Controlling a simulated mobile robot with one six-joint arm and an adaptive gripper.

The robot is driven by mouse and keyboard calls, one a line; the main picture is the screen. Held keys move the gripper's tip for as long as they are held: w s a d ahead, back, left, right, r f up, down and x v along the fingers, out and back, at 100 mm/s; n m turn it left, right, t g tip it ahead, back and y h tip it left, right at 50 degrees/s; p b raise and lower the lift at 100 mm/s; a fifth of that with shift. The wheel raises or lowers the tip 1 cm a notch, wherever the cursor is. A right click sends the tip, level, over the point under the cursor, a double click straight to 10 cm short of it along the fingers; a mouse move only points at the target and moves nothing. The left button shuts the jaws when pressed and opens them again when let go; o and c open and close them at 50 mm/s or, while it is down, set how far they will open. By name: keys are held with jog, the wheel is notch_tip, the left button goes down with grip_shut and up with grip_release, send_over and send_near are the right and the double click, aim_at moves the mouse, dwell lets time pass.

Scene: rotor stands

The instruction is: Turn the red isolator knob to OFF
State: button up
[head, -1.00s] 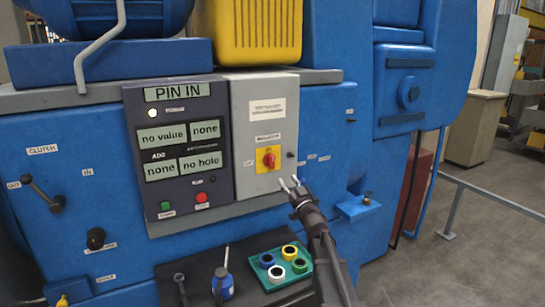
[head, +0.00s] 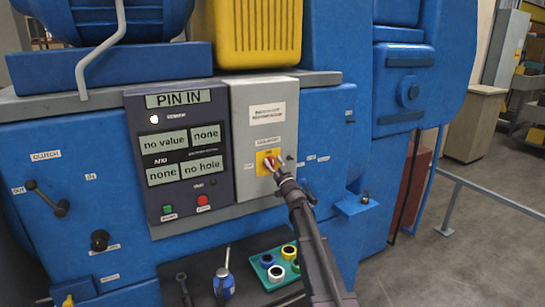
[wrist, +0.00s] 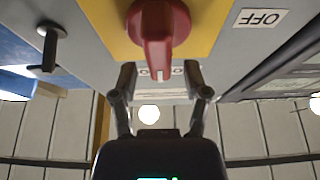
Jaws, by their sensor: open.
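The red isolator knob (wrist: 158,28) sits on a yellow plate (wrist: 95,15) on a grey box (head: 265,95). In the wrist view its handle points down the picture, toward a partly hidden label. An upside-down OFF label (wrist: 260,18) lies right of the knob there. My gripper (wrist: 161,72) is open, its two fingers spread on either side of the handle's line. The fingertips appear just short of the knob, with nothing held between them. In the head view my gripper (head: 273,165) reaches the yellow plate and hides part of the knob.
A dark display panel (head: 180,150) reading PIN IN stands left of the box. Below are a green tray (head: 258,272) of coloured rings and a blue bottle (head: 224,285). A small dark part (head: 291,160) protrudes right of the plate. A black lever (wrist: 48,45) stands left in the wrist view.

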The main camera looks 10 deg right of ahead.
jog(key=shift+x, duration=0.85)
